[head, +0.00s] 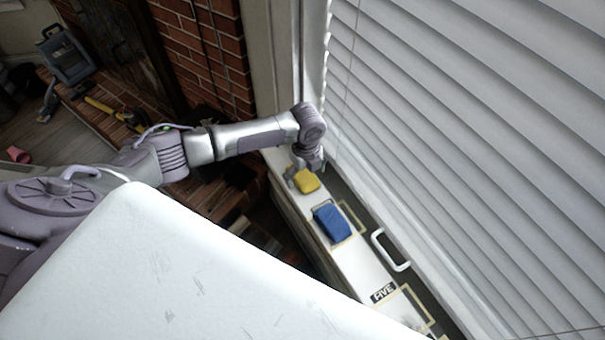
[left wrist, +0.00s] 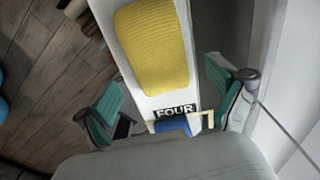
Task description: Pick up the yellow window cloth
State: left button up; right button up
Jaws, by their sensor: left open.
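The yellow window cloth (head: 306,181) lies on the white window sill in the head view. In the left wrist view it is a folded, textured yellow cloth (left wrist: 152,46) near the top middle. My left gripper (head: 304,172) is right at the cloth in the head view, partly over it. In the left wrist view its two green-padded fingers (left wrist: 168,104) are spread wide and empty, with the cloth ahead of them. I cannot tell whether a finger touches the cloth. My right gripper is not in view.
A blue cloth (head: 332,223) lies nearby on the white sill (head: 366,266). A white handle (head: 390,250) and a "FIVE" label (head: 383,293) are farther along. White blinds (head: 460,130) border the sill on the right. A brick fireplace (head: 205,50) stands at the back left.

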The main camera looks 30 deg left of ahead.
aim_at(308, 179)
pick_arm(q)
jog(key=shift+f, duration=0.9)
jog(key=c, duration=1.1)
jog(key=shift+c, duration=0.2)
jog(key=shift+r, duration=0.1)
jog(key=shift+w+r, duration=0.1)
jog(key=shift+r, duration=0.35)
jog(key=r, duration=0.2)
jog(key=d+r, duration=0.1)
jog(key=shift+s+r, duration=0.3)
jog(key=s+d+r, duration=0.5)
jog(key=d+r, duration=0.1)
jog(key=d, duration=0.3)
jog(key=shift+s+r+b, duration=0.2)
jog(key=shift+s+b, duration=0.2)
jog(key=shift+b, duration=0.05)
jog(key=shift+a, duration=0.1)
